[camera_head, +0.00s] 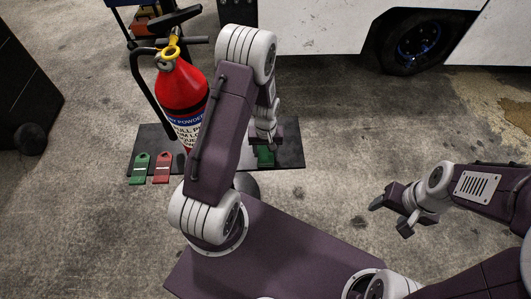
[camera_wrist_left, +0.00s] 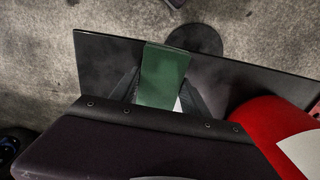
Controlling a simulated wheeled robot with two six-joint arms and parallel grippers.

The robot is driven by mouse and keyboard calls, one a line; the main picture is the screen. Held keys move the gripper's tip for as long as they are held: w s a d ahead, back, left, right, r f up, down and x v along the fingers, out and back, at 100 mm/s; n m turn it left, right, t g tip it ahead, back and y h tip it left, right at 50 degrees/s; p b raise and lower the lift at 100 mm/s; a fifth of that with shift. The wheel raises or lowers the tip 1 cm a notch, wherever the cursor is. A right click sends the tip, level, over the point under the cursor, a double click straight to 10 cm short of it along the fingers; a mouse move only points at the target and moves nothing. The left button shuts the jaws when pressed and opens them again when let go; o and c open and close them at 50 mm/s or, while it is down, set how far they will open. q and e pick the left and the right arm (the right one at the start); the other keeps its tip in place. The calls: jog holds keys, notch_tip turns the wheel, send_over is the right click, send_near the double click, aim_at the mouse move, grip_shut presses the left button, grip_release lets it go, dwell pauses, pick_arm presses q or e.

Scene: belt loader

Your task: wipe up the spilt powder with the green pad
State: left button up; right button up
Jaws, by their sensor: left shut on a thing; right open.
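The green pad (camera_head: 265,157) is at the right part of a dark flat board (camera_head: 290,152), under my left gripper (camera_head: 265,143). In the left wrist view the pad (camera_wrist_left: 163,75) sits between the fingers of my left gripper (camera_wrist_left: 163,90), which is shut on it. I cannot tell whether the pad touches the board. A small white patch (camera_wrist_left: 178,105) shows beside the pad; I cannot tell whether it is powder. No spilt powder is clearly visible elsewhere. My right gripper (camera_head: 391,215) is open and empty above the floor at the right.
A red fire extinguisher (camera_head: 182,92) stands on the board's left part, close to my left arm; it also shows in the left wrist view (camera_wrist_left: 270,125). A green tag (camera_head: 140,168) and a red tag (camera_head: 162,168) lie before it. A white vehicle (camera_head: 330,35) stands behind. Floor right of the board is clear.

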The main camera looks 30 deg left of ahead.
aim_at(266, 151)
pick_arm(q)
jog(key=shift+a+r+p, duration=0.1)
jog(key=shift+r+p, duration=0.6)
jog(key=shift+r, duration=0.15)
notch_tip(266, 151, up, 2)
jog(key=shift+r+p, duration=0.2)
jog(key=shift+p, duration=0.85)
jog(key=shift+r+p, duration=0.65)
jog(key=shift+r, duration=0.1)
